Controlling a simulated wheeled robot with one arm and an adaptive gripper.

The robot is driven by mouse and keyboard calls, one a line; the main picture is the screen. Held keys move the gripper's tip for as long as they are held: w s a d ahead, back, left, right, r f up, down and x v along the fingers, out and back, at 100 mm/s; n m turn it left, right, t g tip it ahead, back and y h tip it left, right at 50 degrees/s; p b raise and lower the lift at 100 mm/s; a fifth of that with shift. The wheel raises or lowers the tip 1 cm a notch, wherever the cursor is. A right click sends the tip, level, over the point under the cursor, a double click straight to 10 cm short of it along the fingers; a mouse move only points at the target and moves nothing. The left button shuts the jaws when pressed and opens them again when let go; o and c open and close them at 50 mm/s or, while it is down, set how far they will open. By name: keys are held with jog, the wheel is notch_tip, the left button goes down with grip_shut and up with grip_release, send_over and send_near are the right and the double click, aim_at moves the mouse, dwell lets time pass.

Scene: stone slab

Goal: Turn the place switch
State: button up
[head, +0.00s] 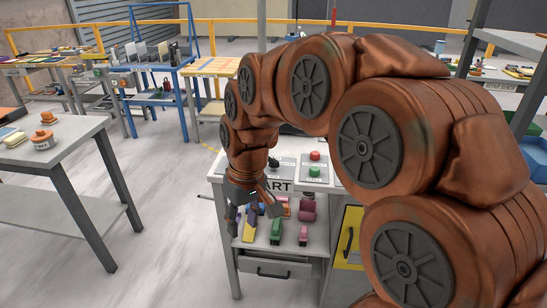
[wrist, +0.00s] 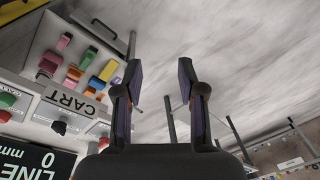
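My gripper (head: 253,222) hangs fingers down in front of the cart-marked bench. In the wrist view my gripper (wrist: 160,78) is open, with nothing between its two purple-padded fingers. A small black knob (wrist: 59,127) sits on a white plate beside the CART sign (wrist: 73,102). A dark knob (head: 275,161) shows on the bench top in the head view, behind my gripper. No readable label marks either knob as the place switch, and I cannot tell its setting. The gripper is apart from the knob.
A red button (head: 315,155) and a green button (head: 314,171) stand right of the dark knob. Coloured blocks (head: 276,231) lie on the shelf below. A grey table (head: 75,135) stands left. A black LINE display (wrist: 30,160) is at the wrist view's lower left.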

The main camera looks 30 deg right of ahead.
jog(key=w+d+t, duration=0.1)
jog(key=w+d, duration=0.2)
jog(key=w, duration=0.4)
jog(key=t, duration=0.3)
send_near(273, 159)
jog(key=f, duration=0.1)
jog(key=shift+m+h, duration=0.3)
jog(key=shift+h, duration=0.1)
jog(key=shift+w+a+p+x, duration=0.1)
jog(key=shift+p+x, duration=0.3)
jog(key=shift+x, duration=1.6)
jog(key=shift+w+a+p+x, duration=0.1)
jog(key=shift+p+x, duration=0.25)
jog(key=shift+x, duration=1.65)
jog(key=shift+r, duration=0.15)
jog(key=shift+c, duration=0.2)
grip_shut()
